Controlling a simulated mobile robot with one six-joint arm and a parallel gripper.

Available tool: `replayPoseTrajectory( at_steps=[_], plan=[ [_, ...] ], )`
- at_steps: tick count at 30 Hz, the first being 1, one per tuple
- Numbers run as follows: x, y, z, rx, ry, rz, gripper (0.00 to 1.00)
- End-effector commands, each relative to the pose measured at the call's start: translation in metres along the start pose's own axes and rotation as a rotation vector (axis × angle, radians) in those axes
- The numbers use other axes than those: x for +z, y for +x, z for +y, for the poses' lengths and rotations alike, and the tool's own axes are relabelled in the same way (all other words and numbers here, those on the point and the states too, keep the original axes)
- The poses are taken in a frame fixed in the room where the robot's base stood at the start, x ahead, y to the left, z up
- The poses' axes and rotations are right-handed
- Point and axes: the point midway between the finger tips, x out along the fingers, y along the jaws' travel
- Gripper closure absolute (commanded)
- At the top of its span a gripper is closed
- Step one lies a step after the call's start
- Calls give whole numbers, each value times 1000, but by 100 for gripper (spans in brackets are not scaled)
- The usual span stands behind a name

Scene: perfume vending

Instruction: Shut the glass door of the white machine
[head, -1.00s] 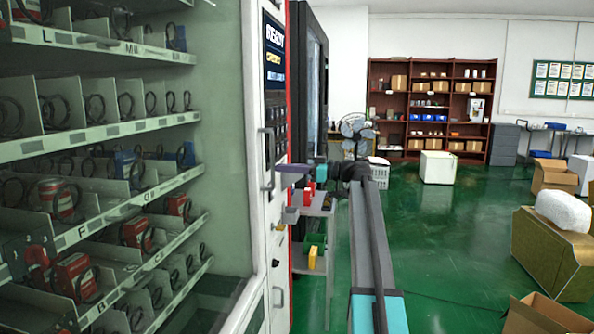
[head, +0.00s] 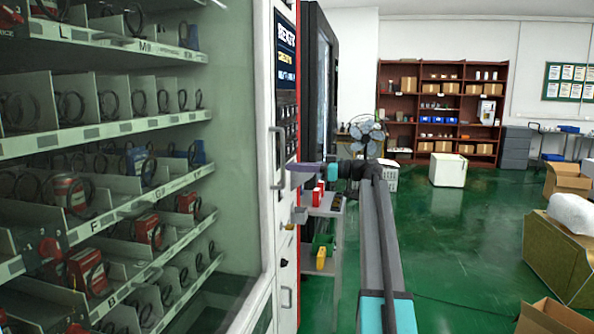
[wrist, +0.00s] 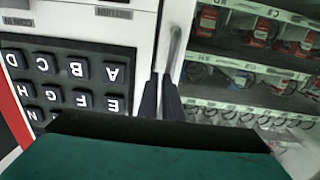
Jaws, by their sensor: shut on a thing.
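The white machine (head: 287,225) stands at the left, and its white-framed glass door (head: 238,130) fills the near left. Shelves of coils and red boxes show through the glass. A vertical metal handle (head: 279,157) is on the door frame; it also shows in the wrist view (wrist: 174,52). My gripper (head: 299,176) reaches to the handle from the right. In the wrist view its two dark fingers (wrist: 161,97) are close together and shut on the lower end of the handle. The grip itself is partly hidden. I cannot tell how wide the door gap is.
A black letter keypad (wrist: 70,75) is on the panel beside the door. A grey cart (head: 325,215) with small red and yellow items stands just right of the machine. A white box (head: 446,169) and cardboard boxes (head: 567,183) are farther right. Green floor between is open.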

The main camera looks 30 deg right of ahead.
Motion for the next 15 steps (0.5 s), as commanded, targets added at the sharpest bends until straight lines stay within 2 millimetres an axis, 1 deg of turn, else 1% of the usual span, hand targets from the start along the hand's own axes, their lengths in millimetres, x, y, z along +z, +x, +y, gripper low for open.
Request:
replayPoseTrajectory(
  at_steps=[1,2,9,15],
  plan=[
    [-6,2,3,0,-2,13,100],
    [-5,-2,4,1,-2,13,100],
    [-2,-37,16,6,0,9,100],
    [-1,-67,22,2,1,8,100]
  ],
)
